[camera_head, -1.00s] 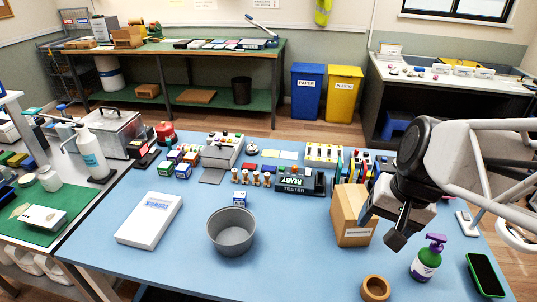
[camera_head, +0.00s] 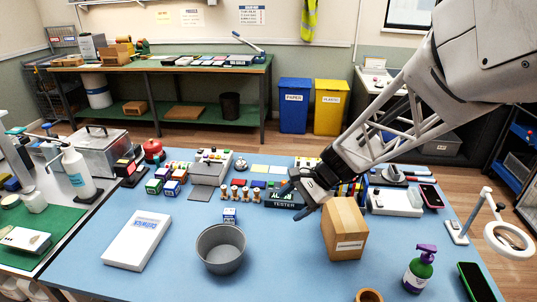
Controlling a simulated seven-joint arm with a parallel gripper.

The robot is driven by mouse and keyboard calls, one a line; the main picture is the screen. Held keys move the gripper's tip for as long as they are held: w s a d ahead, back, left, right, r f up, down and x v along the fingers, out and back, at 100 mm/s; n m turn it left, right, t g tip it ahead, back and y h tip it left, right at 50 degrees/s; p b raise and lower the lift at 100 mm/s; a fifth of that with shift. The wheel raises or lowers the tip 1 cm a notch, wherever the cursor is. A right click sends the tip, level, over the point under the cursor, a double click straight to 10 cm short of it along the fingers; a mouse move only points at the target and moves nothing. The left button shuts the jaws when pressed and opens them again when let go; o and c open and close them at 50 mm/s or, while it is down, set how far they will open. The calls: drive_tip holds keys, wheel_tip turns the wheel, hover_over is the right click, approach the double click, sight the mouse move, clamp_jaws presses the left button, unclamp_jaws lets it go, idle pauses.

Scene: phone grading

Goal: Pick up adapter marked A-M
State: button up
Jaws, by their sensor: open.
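No marking A-M can be read, so I cannot tell which thing is the adapter. Small boxes with green, red and blue sides (camera_head: 172,188) stand in a group at the left back of the blue table. One small blue and white box (camera_head: 229,216) stands alone behind the grey pot. Several small brown pieces (camera_head: 234,193) stand in a row left of the tester (camera_head: 284,200). My gripper (camera_head: 294,201) is open, with dark fingers above the tester's front. It partly hides the tester and the things behind it. Nothing shows between its fingers.
A grey pot (camera_head: 220,250) and a white box (camera_head: 137,240) stand at the front left. A purple-topped bottle (camera_head: 420,270) and a green-edged phone (camera_head: 477,283) are at the front right.

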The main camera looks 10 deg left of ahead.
drive_tip(key=w+a+f+m+y, duration=0.3)
drive_tip(key=w+a+f+m, duration=0.1)
drive_tip(key=w+a+f, duration=0.4)
drive_tip(key=m+y, duration=0.2)
drive_tip(key=m, duration=0.2)
approach(230, 215)
drive_tip(key=a+f, duration=0.1)
drive_tip(key=w+a+f, duration=0.1)
drive_tip(key=shift+a+f, duration=0.35)
drive_tip(key=shift+a, duration=0.1)
drive_tip(key=shift+x, duration=1.15)
drive_tip(key=shift+a, duration=0.1)
drive_tip(key=shift+x, duration=2.5)
drive_tip(key=shift+w, duration=0.15)
